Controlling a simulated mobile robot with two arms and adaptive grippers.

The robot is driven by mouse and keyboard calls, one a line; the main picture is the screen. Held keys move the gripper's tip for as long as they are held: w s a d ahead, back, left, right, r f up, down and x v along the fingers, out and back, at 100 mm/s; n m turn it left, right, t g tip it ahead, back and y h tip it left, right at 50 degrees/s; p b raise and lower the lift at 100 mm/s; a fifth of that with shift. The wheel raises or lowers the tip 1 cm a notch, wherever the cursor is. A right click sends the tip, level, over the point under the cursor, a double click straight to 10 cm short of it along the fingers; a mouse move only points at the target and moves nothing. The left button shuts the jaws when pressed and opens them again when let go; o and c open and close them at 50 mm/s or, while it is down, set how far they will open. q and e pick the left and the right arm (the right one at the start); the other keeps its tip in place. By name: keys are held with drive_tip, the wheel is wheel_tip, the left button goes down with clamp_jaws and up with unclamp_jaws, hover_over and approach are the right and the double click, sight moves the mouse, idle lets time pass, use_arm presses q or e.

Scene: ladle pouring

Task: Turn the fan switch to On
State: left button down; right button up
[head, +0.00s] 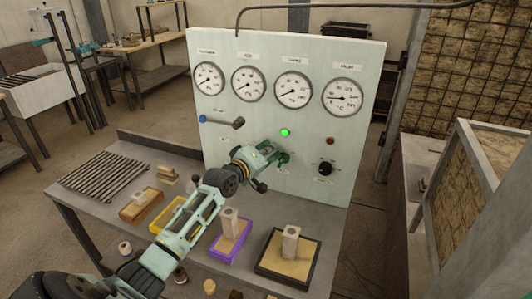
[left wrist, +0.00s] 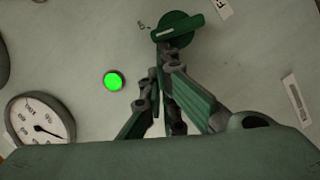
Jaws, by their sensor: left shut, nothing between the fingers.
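A round dark-green knob with a raised bar and white mark shows in the left wrist view (left wrist: 180,24). A label starting with "F" beside it is cut off by the frame edge. It is the likely fan switch, on the pale upright panel (head: 228,150). My left gripper (head: 284,157) is shut and empty, its fingertips at the knob's edge in the left wrist view (left wrist: 168,48). I cannot tell whether they touch it. My right gripper is not in view.
The panel has several gauges (head: 293,89), a lit green lamp (head: 284,132), a red lamp (head: 331,141), a black knob (head: 327,168) and a blue-ended lever (head: 222,121). Below, the bench (head: 187,152) holds molds, including a purple tray (head: 218,251) and a black-edged tray (head: 310,284).

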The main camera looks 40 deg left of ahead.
use_arm(q)
drive_tip(key=shift+w+d+r+m+p, duration=0.15)
drive_tip(key=shift+d+m+p, duration=0.35)
drive_tip(key=shift+p, duration=0.55)
idle(0.4)
drive_tip(key=shift+d+r+p, duration=0.2)
drive_tip(key=shift+p, duration=0.45)
idle(0.6)
